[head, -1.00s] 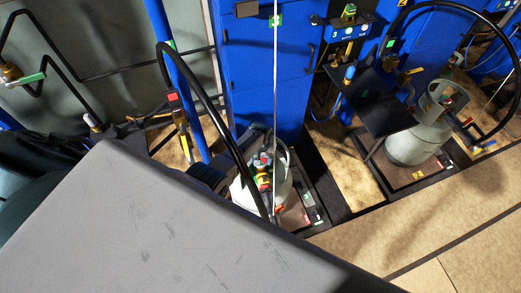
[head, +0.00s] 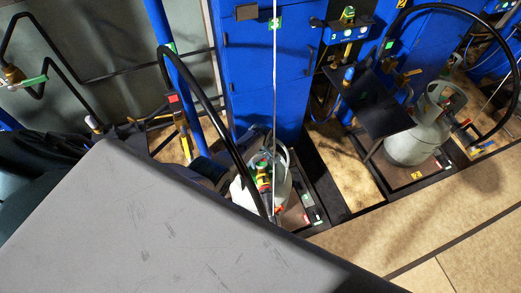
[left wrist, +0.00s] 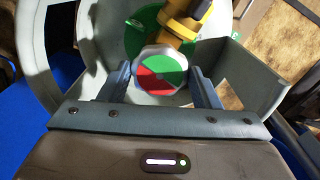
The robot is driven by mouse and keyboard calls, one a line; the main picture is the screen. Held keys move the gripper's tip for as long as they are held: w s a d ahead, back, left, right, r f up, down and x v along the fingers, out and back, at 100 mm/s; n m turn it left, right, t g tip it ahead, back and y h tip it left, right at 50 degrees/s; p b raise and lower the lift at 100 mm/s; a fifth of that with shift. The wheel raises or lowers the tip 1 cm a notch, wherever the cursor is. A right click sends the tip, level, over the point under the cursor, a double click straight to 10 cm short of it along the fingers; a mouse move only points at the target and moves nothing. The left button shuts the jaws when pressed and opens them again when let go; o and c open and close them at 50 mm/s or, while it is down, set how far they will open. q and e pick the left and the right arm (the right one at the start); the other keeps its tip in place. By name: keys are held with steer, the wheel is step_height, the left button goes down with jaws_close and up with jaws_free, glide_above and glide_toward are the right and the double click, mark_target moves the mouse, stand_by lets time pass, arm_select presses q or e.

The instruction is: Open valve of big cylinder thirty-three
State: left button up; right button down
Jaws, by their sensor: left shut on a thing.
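The big grey-white cylinder (head: 283,190) stands on the scale at the middle of the head view, partly hidden by a hose and my own body. Its valve knob (left wrist: 160,72), an octagonal wheel with a red and green face, shows in the left wrist view. My left gripper (left wrist: 163,88) is shut on this knob, one finger on each side of it. A yellow connector (left wrist: 183,25) and a green disc lie just behind the knob. In the head view the gripper at the cylinder's top is small and partly hidden. My right gripper is not in view.
A second grey cylinder (head: 418,140) stands on the scale at the right. A black hose (head: 212,110) arcs down to the near cylinder. A blue cabinet (head: 262,80) stands behind it. The beige floor (head: 400,225) at the lower right is clear.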

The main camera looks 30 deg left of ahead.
mark_target(261, 162)
arm_select(q)
steer(key=shift+n, duration=0.6)
steer(key=o, duration=1)
steer(key=shift+r+p, duration=0.35)
steer(key=shift+r, duration=0.25)
step_height(261, 162, up, 10)
steer(key=p, duration=0.1)
steer(key=shift+f, duration=0.2)
